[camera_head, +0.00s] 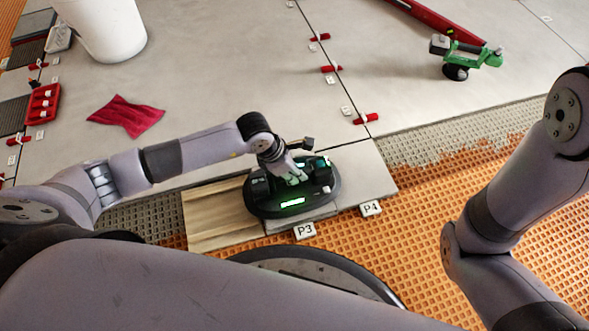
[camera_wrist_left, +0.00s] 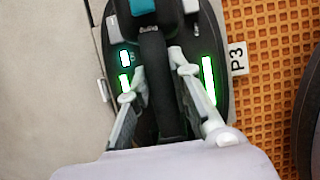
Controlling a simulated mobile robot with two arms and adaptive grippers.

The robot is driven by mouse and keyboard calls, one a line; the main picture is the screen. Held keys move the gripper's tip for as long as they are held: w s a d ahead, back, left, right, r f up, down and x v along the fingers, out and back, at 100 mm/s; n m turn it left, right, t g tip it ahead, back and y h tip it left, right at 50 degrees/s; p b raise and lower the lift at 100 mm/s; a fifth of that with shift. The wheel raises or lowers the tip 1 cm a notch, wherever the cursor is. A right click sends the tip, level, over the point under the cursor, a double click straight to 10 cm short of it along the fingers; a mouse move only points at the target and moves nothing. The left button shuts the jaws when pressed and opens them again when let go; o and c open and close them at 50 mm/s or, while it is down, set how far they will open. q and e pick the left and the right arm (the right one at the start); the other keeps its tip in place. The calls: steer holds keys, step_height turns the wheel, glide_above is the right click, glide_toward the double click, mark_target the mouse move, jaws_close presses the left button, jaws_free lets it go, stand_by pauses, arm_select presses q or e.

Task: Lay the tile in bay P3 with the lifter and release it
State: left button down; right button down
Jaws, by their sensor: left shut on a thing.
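The lifter (camera_head: 262,200), a black oval device with lit green displays, sits over grey tile (camera_head: 365,172) behind the P3 label (camera_head: 304,231). My left gripper (camera_head: 292,176) is shut on the lifter's handle. The left wrist view shows the black handle (camera_wrist_left: 153,60) between the fingers of the left gripper (camera_wrist_left: 157,70), and the P3 label (camera_wrist_left: 238,58) beside the lifter. The lifter hides most of the tile under it, so I cannot tell whether that tile touches the bed. My right arm shows at the right; its gripper is out of view.
A wood-look tile (camera_head: 205,215) lies left of the lifter. The P4 label (camera_head: 371,208) stands to the right. Orange matting (camera_head: 430,235) lies in front. Red clips, a red cloth (camera_head: 127,116), a white bucket (camera_head: 105,28) and a green tool (camera_head: 470,57) are farther back.

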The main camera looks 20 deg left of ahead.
arm_select(q)
steer(key=shift+w+d+r, duration=0.1)
steer(key=shift+r, duration=0.1)
stand_by(0.6)
stand_by(0.4)
steer(key=shift+f, duration=0.75)
stand_by(1.3)
steer(key=c, duration=1.4)
jaws_free()
steer(key=shift+o, duration=0.2)
steer(key=shift+f, duration=0.1)
steer(key=shift+s+f, duration=0.15)
steer(key=shift+s, duration=0.05)
steer(key=v, duration=1.2)
steer(key=shift+w, duration=0.1)
